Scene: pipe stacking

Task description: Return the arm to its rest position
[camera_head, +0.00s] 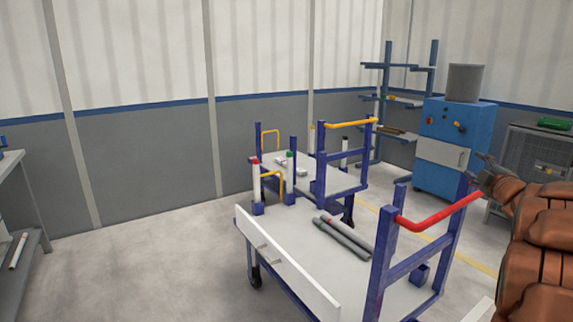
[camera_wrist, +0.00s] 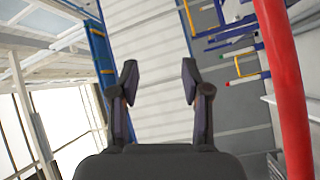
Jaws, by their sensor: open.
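My gripper (camera_head: 484,173) is at the right edge of the head view, at the end of my brown padded arm, close to the red handle (camera_head: 440,212) of the blue-framed cart. In the wrist view my gripper (camera_wrist: 159,82) has its two dark fingers spread apart with nothing between them. The red handle runs down the right side of that view (camera_wrist: 284,85), beside the gripper and apart from the fingers. Whether the gripper touches the cart in the head view is hard to tell.
Two grey pipes (camera_head: 343,238) lie on the white top of the cart (camera_head: 295,230). Behind it stand white upright pipes (camera_head: 256,180) and a yellow handle (camera_head: 350,124). A blue cabinet (camera_head: 452,148) and a blue rack (camera_head: 388,75) are at the back right. Open floor (camera_head: 150,260) lies left.

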